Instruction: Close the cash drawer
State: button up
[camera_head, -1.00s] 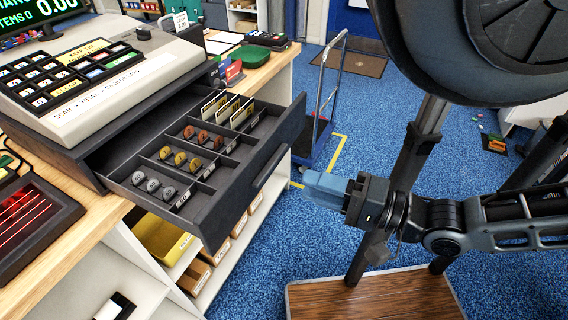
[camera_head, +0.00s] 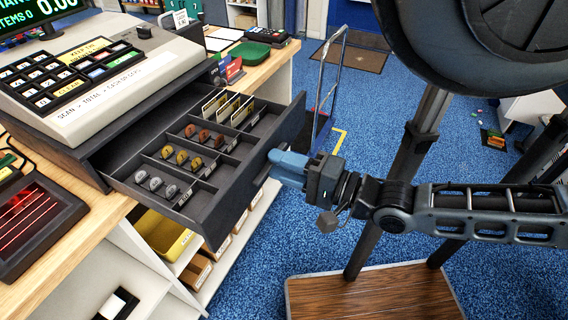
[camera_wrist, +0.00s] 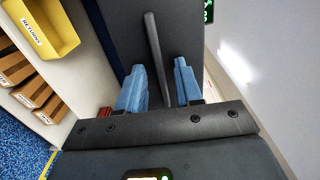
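The dark grey cash drawer (camera_head: 226,207) is pulled out under the register (camera_head: 100,90), with coins and upright cards in its compartments. Its bar handle (camera_wrist: 152,40) runs along the front panel. My gripper (camera_head: 276,165) is at the drawer front, by the handle, and hides part of it in the head view. In the wrist view, the two blue fingers (camera_wrist: 160,68) are apart, one on each side of the handle bar, with visible gaps.
The wooden counter (camera_head: 105,222) carries a red-lit scanner (camera_head: 35,222) at left and a green tray (camera_head: 249,54) behind. A yellow bin (camera_head: 165,236) sits on the shelf below the drawer. A trolley (camera_head: 325,100) stands beyond on blue carpet.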

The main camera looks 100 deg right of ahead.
grip_shut()
dwell(1.4)
